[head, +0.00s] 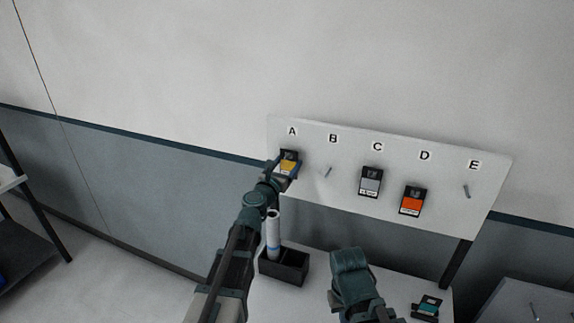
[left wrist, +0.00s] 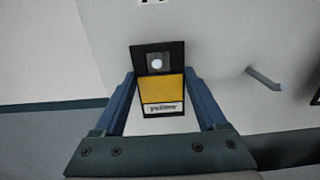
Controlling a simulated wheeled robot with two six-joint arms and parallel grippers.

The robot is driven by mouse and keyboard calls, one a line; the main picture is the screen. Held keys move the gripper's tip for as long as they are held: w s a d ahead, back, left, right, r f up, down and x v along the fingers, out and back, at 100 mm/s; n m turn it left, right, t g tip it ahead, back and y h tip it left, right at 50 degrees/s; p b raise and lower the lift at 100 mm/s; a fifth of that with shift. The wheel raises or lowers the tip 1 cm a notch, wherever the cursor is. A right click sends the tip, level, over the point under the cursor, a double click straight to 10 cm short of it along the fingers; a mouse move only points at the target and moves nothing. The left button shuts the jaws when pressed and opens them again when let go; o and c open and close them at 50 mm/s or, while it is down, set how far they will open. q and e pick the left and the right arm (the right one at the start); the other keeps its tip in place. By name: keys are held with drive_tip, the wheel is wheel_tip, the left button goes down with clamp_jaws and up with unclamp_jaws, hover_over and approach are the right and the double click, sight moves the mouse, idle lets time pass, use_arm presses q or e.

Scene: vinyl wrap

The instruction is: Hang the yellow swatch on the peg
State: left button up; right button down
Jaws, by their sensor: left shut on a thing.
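The yellow swatch (head: 289,166) is a black-framed card with a yellow panel, upright at the white pegboard (head: 300,190) under letter A. My left gripper (head: 285,172) is shut on it. The left wrist view shows the yellow swatch (left wrist: 162,88) between the two blue fingers of the left gripper (left wrist: 163,95), its "yellow" label facing me. A pale round spot shows in the swatch's top hole; I cannot tell whether it is the peg or the board behind. Any peg under A is hidden. Part of my right arm shows at the bottom centre; its jaws cannot be made out.
Bare pegs stick out under B (head: 326,172) and E (head: 466,191). A grey swatch (head: 371,182) hangs under C and an orange swatch (head: 412,200) under D. A teal swatch (head: 427,306) lies on the table. A dark bin (head: 285,268) holds a pale roll (head: 273,232).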

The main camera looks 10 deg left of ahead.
use_arm(q)
drive_tip(key=shift+r+p, duration=0.3)
drive_tip(key=shift+r, duration=0.05)
drive_tip(key=shift+s, duration=0.1)
drive_tip(key=shift+s+a+r, duration=0.1)
drive_tip(key=shift+s+a, duration=0.1)
drive_tip(key=shift+s, duration=0.75)
drive_tip(key=shift+s+a+f, duration=0.1)
drive_tip(key=shift+s+a, duration=0.1)
drive_tip(key=shift+s, duration=0.75)
drive_tip(key=shift+s+a+r, duration=0.1)
drive_tip(key=shift+s+a, duration=0.1)
drive_tip(key=shift+s, duration=0.75)
